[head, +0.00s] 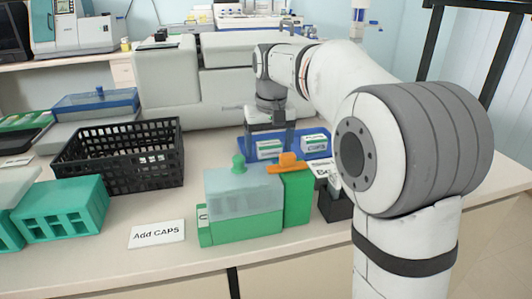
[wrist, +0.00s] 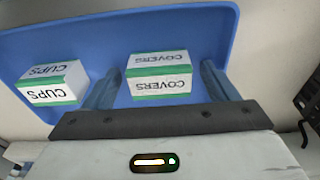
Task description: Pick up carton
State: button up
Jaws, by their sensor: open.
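Two white cartons with green edges sit on a blue tray. In the wrist view the COVERS carton (wrist: 159,78) lies between the fingers of my open gripper (wrist: 160,88), with the CUPS carton (wrist: 54,83) to the left, outside the left finger.
The blue tray (head: 326,155) stands on the bench behind a green box with a translucent lid (head: 243,190) and a green container with an orange top (head: 297,195). A black basket (head: 120,160) and teal racks (head: 62,210) are at left. An "Add CAPS" card (head: 157,233) lies in front.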

aim_at(272, 143)
jog(key=shift+c, duration=0.2)
jog(key=c, duration=1)
jog(key=shift+r, duration=0.15)
jog(key=shift+r, duration=0.55)
jog(key=r+p, duration=0.1)
jog(key=r, duration=0.1)
jog(key=r+p, duration=0.1)
jog(key=r, duration=0.1)
jog(key=r+p, duration=0.1)
jog(key=r, duration=0.1)
jog(key=shift+d, duration=0.35)
jog(key=d, duration=0.5)
jog(key=d+p, duration=0.1)
jog(key=d, duration=0.5)
jog(key=d+p, duration=0.1)
jog(key=d, duration=0.5)
jog(key=shift+s+d+f, duration=0.15)
jog(key=shift+s, duration=0.15)
